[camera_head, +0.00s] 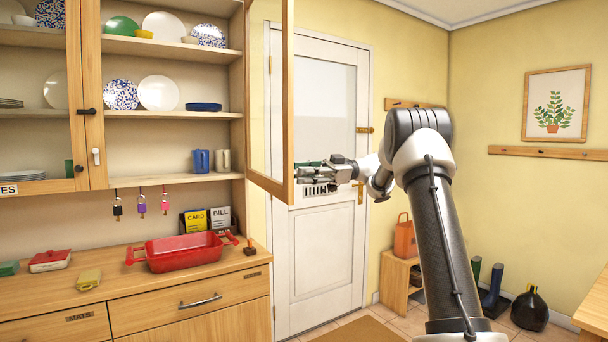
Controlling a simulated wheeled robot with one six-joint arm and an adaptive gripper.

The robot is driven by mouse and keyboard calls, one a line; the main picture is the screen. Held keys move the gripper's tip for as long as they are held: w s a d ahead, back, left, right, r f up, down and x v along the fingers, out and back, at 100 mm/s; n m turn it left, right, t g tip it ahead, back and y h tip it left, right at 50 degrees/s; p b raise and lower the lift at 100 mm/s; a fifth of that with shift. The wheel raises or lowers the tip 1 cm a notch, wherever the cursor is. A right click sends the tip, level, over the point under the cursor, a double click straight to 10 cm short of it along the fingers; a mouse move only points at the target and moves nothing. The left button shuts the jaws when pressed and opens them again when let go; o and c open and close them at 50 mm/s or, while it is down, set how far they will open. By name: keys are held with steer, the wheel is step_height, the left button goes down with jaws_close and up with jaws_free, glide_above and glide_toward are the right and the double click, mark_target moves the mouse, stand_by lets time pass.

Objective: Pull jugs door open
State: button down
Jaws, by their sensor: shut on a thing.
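The jugs door (288,110) is a wood-framed glass door at the right end of the wall cupboard. It stands swung outward, seen nearly edge-on. My gripper (308,172) is at the lower part of this door, on its right side, and is shut on it. The door's frame edge and the fingers overlap, so the exact point of hold and any handle there are hidden. Behind the opening, a blue jug (201,161) and a beige jug (223,160) stand on the lowest shelf.
The left cupboard door (86,100) covers shelves of plates. A red dish (184,252) sits on the counter below, with a small brown-handled stamp (249,246) beside it. A white room door (320,250) stands behind my gripper. A wooden stool (397,285) holds an orange bag (404,237).

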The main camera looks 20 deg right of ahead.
steer(key=c, duration=1.2)
jaws_free()
steer(key=shift+c, duration=0.2)
